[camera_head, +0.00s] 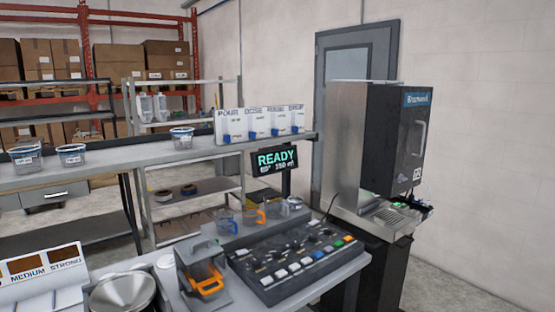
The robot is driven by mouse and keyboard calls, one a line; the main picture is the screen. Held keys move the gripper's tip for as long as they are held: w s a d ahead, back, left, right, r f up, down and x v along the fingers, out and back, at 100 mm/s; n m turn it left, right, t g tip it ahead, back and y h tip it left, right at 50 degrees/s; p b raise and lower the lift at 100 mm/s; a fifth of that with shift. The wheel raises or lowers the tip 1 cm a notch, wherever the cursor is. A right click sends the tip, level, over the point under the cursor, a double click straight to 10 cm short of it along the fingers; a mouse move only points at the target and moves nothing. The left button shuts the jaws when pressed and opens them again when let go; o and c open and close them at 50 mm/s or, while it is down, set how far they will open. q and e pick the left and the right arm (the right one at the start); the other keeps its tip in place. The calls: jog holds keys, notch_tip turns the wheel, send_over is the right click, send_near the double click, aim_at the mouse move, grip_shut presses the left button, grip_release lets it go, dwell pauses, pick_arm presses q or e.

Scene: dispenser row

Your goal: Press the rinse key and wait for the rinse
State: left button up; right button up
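A dark control panel (267,278) with rows of keys and knobs sits on the bench in the lower middle. The key labels are too small to read, so I cannot tell which is the rinse key. Behind the panel, a display (274,160) reads "READY" with "150 ml" below. A tall dispenser (397,140) with a dark front stands at the right, with a drip tray (392,217) below. Neither gripper is in view.
A grey stand (190,262) with an orange-handled jug is left of the panel. A metal bowl (122,294) and a strength chart (42,277) are at lower left. A shelf (110,163) behind holds clear tubs and label cards (260,123).

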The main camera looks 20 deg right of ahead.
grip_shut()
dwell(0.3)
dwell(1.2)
